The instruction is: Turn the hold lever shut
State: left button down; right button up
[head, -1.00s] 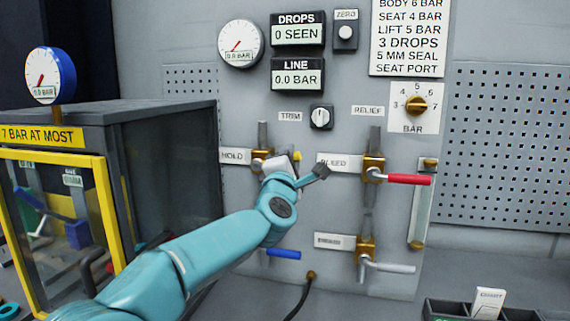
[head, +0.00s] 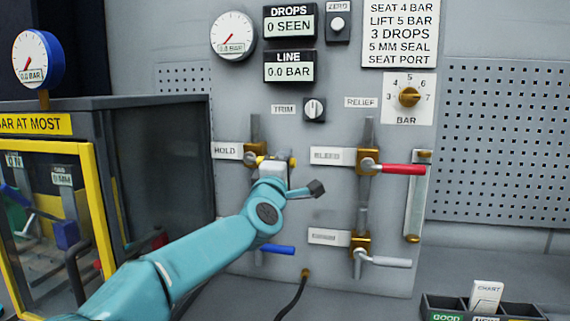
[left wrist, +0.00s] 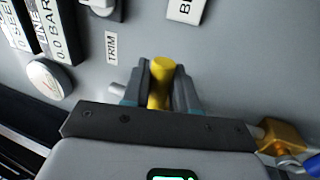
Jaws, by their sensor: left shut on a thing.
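The hold lever has a yellow handle (left wrist: 160,82) and a brass valve body (head: 251,153) to the right of the HOLD label (head: 228,150). In the head view small bits of yellow show beside my gripper, and the handle seems to point right, across the vertical pipe. My left gripper (head: 273,166) is at the handle and hides most of it. In the left wrist view its two fingers (left wrist: 161,92) stand on either side of the yellow handle, shut on it. My right gripper is in neither view.
A red bleed lever (head: 403,169) points right, with a grey lever (head: 390,261) below it. A blue lever (head: 277,249) is under my left arm. A yellow-framed cabinet (head: 97,200) stands at left. The line display (head: 289,71) reads 0.0 BAR.

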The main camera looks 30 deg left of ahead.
pick_arm(q)
jog(key=shift+f, duration=0.1)
jog(key=c, duration=1)
grip_release()
jog(key=shift+c, duration=0.2)
jog(key=shift+s+d+f, duration=0.1)
jog(key=shift+s+f, duration=0.05)
jog(key=shift+s, duration=0.15)
jog(key=b+v, duration=0.4)
jog(key=v, duration=1.1)
jog(key=shift+s, duration=0.3)
jog(key=shift+f, duration=0.1)
